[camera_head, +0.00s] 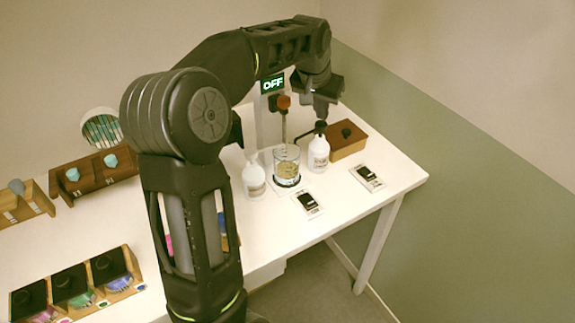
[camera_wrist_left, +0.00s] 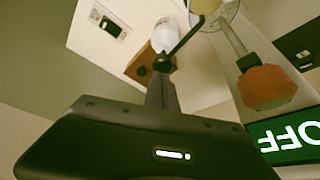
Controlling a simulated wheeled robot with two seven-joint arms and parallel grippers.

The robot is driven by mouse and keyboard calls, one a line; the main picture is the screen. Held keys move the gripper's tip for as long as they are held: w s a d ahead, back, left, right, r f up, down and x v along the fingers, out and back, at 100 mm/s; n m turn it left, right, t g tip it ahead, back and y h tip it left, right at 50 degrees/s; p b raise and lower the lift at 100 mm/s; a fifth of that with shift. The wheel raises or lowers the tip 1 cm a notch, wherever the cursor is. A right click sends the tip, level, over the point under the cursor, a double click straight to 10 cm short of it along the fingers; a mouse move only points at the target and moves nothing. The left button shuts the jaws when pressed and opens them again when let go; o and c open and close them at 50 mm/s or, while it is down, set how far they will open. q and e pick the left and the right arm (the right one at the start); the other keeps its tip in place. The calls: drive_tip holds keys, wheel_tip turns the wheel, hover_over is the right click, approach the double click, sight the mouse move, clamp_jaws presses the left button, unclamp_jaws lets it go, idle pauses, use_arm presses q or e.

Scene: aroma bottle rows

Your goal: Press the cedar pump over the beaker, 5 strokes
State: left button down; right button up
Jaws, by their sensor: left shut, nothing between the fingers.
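Two white pump bottles stand on either side of a glass beaker (camera_head: 287,168) holding yellowish liquid. The right bottle (camera_head: 319,153) has a black pump head (camera_head: 320,127), and its spout reaches left toward the beaker. I cannot read which one is cedar. My left gripper (camera_head: 321,112) is shut and empty, pointing down just above the right bottle's pump head; I cannot tell whether it touches. The left wrist view shows that bottle (camera_wrist_left: 163,36) and black spout (camera_wrist_left: 187,38) beyond the fingers. My right gripper is not in view.
A stand with a green "OFF" display (camera_head: 272,84) and an orange-red knob (camera_head: 284,102) rises behind the beaker. A wooden box (camera_head: 347,142) stands right of the bottle. Two small black-and-white devices (camera_head: 308,204) (camera_head: 367,177) lie in front. Wooden racks (camera_head: 95,174) are at left.

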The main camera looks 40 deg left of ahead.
use_arm(q)
drive_tip(key=shift+f, duration=0.15)
idle(0.3)
drive_tip(key=shift+f+b, duration=1)
drive_tip(key=shift+f, duration=0.2)
drive_tip(key=shift+r, duration=0.1)
drive_tip(key=shift+r+p, duration=1)
drive_tip(key=shift+r, duration=0.25)
drive_tip(key=shift+f, duration=0.1)
drive_tip(key=shift+f+b, duration=1)
drive_tip(key=shift+f, duration=0.25)
drive_tip(key=shift+r+p, duration=1.05)
drive_tip(key=shift+r, duration=0.3)
drive_tip(key=shift+f, duration=0.2)
